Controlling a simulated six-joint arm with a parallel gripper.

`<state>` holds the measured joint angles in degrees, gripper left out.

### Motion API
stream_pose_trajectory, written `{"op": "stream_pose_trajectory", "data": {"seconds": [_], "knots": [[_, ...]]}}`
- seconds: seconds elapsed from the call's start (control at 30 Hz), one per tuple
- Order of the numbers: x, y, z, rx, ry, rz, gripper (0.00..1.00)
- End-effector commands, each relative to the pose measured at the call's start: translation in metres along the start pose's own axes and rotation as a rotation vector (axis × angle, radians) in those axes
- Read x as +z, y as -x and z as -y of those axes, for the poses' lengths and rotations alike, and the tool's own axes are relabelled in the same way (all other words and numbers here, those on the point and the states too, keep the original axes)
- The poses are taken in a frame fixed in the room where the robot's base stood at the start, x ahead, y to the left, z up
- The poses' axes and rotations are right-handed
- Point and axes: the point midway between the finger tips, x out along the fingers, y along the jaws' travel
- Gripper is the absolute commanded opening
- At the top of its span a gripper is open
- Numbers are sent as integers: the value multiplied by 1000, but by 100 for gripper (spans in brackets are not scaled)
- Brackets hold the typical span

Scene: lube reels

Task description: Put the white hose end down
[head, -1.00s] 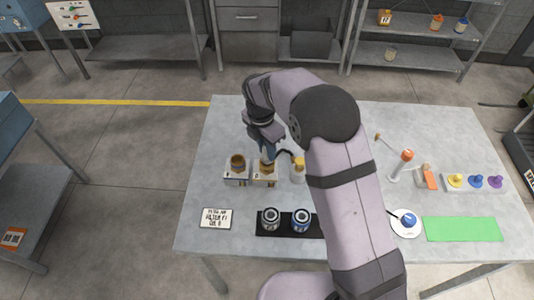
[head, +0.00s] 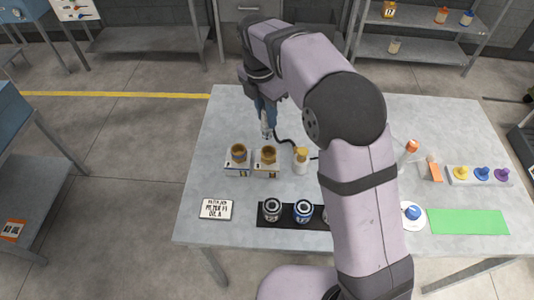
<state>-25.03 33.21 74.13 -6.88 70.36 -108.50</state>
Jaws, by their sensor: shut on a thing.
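My gripper (head: 266,116) is above the back left part of the table, fingers pointing down. It is shut on the white hose end (head: 267,130), a small pale piece showing below the fingers. A dark hose (head: 285,139) runs from it to the right, passing behind the yellow-capped bottle. The hose end is behind two open amber-brown containers, the left one (head: 238,153) and the right one (head: 268,156), and looks apart from both. Whether its tip touches the table I cannot tell.
A yellow-capped bottle (head: 301,162) stands right of the containers. In front are a black tray (head: 285,221) with cans and a label card (head: 217,209). At right are a green mat (head: 467,222) and a rack (head: 480,182) with coloured knobs. The table's back left is clear.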

Motion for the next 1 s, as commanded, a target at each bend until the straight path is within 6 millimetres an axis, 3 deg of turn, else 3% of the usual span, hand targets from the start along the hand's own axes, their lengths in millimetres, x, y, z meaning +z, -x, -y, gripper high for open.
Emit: {"op": "stream_pose_trajectory", "data": {"seconds": [0.2,0.4,0.53,0.8,0.93,1.0], "knots": [[-15,26,-4,6,36,1,0],[-34,26,15,7,64,0,0],[-50,16,35,8,86,0,0],[-70,-26,73,6,69,-1,0],[-74,-45,82,3,47,0,0],[-74,-50,77,3,27,1,0]]}}
